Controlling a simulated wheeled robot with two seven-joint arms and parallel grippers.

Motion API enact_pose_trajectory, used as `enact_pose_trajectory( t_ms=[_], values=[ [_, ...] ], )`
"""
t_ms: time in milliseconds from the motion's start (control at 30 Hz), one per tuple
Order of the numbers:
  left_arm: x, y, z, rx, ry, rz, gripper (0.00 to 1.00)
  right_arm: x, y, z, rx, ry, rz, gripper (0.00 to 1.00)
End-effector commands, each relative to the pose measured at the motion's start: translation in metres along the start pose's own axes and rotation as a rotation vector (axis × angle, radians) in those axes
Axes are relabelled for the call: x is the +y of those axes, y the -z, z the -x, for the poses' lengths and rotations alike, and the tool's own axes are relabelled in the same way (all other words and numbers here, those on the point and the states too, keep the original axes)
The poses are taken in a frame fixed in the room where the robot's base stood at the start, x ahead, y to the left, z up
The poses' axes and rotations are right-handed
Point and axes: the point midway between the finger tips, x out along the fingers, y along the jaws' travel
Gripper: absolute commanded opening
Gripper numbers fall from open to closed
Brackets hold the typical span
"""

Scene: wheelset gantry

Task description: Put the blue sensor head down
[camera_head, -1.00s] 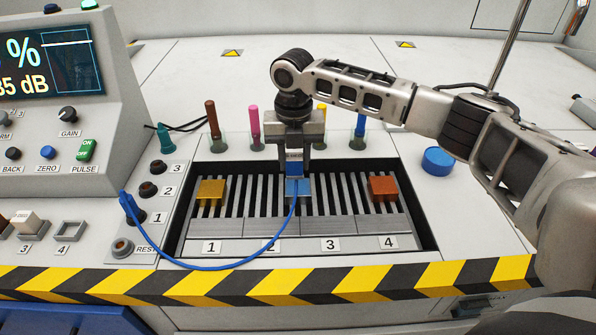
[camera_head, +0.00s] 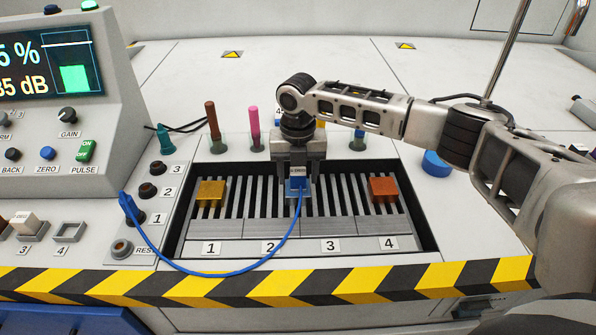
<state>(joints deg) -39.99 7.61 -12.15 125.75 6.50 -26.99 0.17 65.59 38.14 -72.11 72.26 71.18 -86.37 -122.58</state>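The blue sensor head (camera_head: 298,183) is between the fingers of my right gripper (camera_head: 298,172), which is shut on it. It is upright over the middle of the slotted tray (camera_head: 230,246). It hides most of a blue-grey block (camera_head: 308,190) there and seems to touch it, but the contact is not clear. A blue cable (camera_head: 222,273) runs from the head, across the tray's front, to socket 1 (camera_head: 131,207). My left gripper is not in view.
A gold block (camera_head: 211,192) sits left in the tray and a copper-coloured block (camera_head: 383,189) right. Brown (camera_head: 212,127) and pink (camera_head: 254,128) sticks stand behind. A console (camera_head: 60,125) with a screen stands left. A blue round knob (camera_head: 436,163) is near my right arm.

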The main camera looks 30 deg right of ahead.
Motion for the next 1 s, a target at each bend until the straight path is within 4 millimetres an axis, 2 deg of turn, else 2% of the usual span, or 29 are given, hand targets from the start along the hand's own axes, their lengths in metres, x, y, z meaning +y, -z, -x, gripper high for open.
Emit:
enact_pose_trajectory(
  t_ms=[267, 367, 700, 833, 1000],
  values=[
    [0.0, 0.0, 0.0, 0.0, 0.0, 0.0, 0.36, 0.0, 0.0, 0.008, -0.002, -0.001, 0.0, 0.54],
    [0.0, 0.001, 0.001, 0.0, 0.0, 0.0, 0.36, 0.001, -0.001, 0.023, -0.003, -0.002, 0.0, 0.54],
    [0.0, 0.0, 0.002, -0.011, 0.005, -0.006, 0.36, 0.001, -0.001, 0.095, -0.002, -0.003, 0.0, 0.54],
    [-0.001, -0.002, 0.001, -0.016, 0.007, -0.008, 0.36, 0.001, -0.001, 0.113, -0.002, -0.002, 0.0, 0.54],
    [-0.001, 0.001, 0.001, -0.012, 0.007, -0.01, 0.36, 0.001, 0.0, 0.123, 0.0, -0.001, 0.0, 0.54]
  ],
)
